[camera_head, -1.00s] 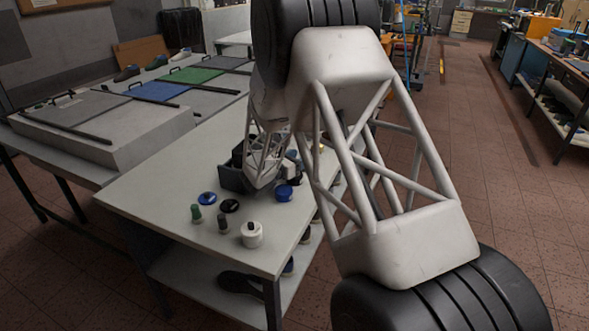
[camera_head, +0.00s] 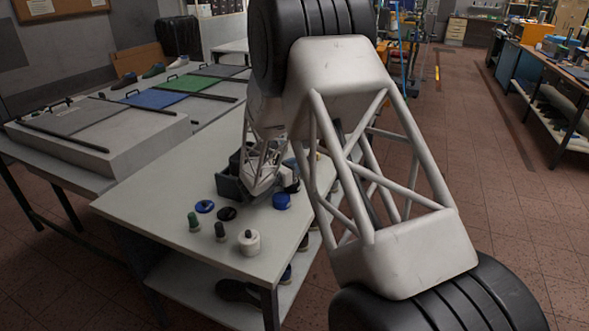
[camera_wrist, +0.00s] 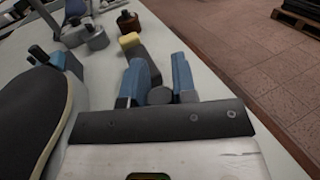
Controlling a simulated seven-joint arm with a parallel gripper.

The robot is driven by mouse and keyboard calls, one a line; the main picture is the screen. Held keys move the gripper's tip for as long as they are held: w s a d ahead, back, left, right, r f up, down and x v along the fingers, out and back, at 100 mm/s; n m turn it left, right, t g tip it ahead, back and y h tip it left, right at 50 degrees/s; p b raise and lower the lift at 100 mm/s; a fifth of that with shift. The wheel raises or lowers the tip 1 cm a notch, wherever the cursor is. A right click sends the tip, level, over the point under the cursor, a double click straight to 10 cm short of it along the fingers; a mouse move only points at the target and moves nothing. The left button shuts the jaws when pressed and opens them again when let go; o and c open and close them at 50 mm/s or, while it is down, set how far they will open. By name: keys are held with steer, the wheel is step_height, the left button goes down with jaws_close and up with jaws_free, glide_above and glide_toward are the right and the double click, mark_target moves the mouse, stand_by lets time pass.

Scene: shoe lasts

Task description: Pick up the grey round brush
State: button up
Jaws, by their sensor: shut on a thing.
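In the wrist view my gripper (camera_wrist: 159,78) has its two blue fingers on either side of a grey round piece, which I take to be the grey round brush (camera_wrist: 159,95). In the head view my arm covers the fingers and the brush, near the dark grey bin on the table. I cannot tell whether the brush is clear of the tabletop.
A dark shoe-shaped thing (camera_wrist: 30,120) lies close on the left.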

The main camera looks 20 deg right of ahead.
steer(key=shift+r, duration=0.6)
step_height(320, 180, up, 2)
steer(key=shift+r, duration=0.1)
steer(key=s+a+r, duration=0.1)
steer(key=s+a, duration=0.2)
steer(key=s, duration=1.2)
steer(key=shift+s+a+r, duration=0.15)
steer(key=shift+s, duration=0.2)
steer(key=w+a+r+n+t+y, duration=0.1)
steer(key=w+r+n+t+y, duration=0.25)
steer(key=w+r, duration=0.9)
steer(key=w+a+r+n+t+y, duration=0.1)
steer(key=w+r+n+t+y, duration=0.25)
steer(key=w+r, duration=0.9)
steer(key=s+a+r+n+t+y, duration=0.1)
steer(key=r+n+y, duration=0.1)
steer(key=r, duration=1.2)
steer(key=s+a+r+n+t+y, duration=0.1)
steer(key=r+y, duration=0.3)
steer(key=r, duration=1.1)
steer(key=s+a+r+n+t+y, duration=0.2)
steer(key=r+n+y, duration=0.1)
steer(key=r, duration=1.2)
steer(key=shift+a+y, duration=0.3)
steer(key=shift+a, duration=0.05)
